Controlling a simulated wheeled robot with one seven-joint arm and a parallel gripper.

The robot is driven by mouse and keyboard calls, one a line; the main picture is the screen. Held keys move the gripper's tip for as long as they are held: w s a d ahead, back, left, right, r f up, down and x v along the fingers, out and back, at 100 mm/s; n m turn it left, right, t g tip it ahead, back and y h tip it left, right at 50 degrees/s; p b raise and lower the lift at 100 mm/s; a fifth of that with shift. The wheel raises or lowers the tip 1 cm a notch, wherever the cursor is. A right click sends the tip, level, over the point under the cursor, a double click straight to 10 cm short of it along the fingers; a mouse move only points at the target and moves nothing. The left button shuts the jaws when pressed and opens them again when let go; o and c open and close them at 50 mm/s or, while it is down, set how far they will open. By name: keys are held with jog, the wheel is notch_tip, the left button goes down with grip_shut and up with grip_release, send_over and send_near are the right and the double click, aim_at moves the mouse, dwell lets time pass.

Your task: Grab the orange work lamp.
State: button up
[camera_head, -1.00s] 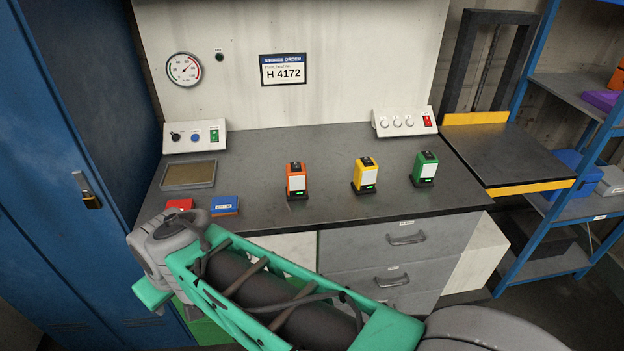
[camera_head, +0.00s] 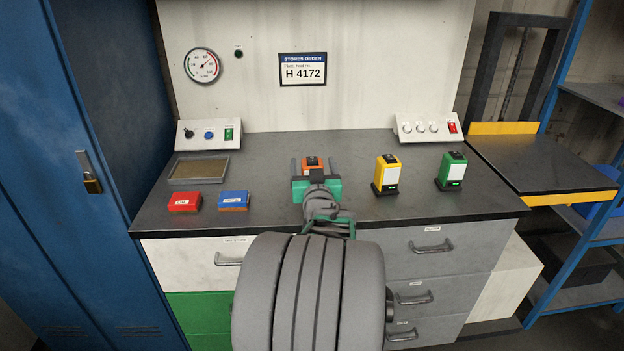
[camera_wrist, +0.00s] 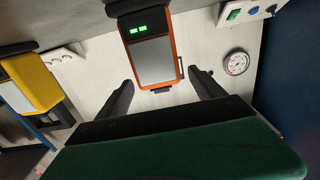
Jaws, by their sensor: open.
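The orange work lamp (camera_head: 313,161) stands on the grey bench top. In the head view my gripper hides most of it and only its top shows. In the wrist view the lamp (camera_wrist: 153,62) appears upside down, with a pale panel and green lit digits. My gripper (camera_head: 314,167) is open in front of the lamp, with one finger to each side. In the wrist view the open fingertips (camera_wrist: 161,78) flank the lamp's top end, with gaps on both sides. I see no grip on it.
A yellow lamp (camera_head: 387,174) and a green lamp (camera_head: 452,170) stand to the right on the bench. A red box (camera_head: 185,202), a blue box (camera_head: 233,201) and a shallow tray (camera_head: 201,178) lie to the left. Control boxes stand along the back wall.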

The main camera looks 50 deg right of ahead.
jog(key=shift+x, duration=1)
grip_shut()
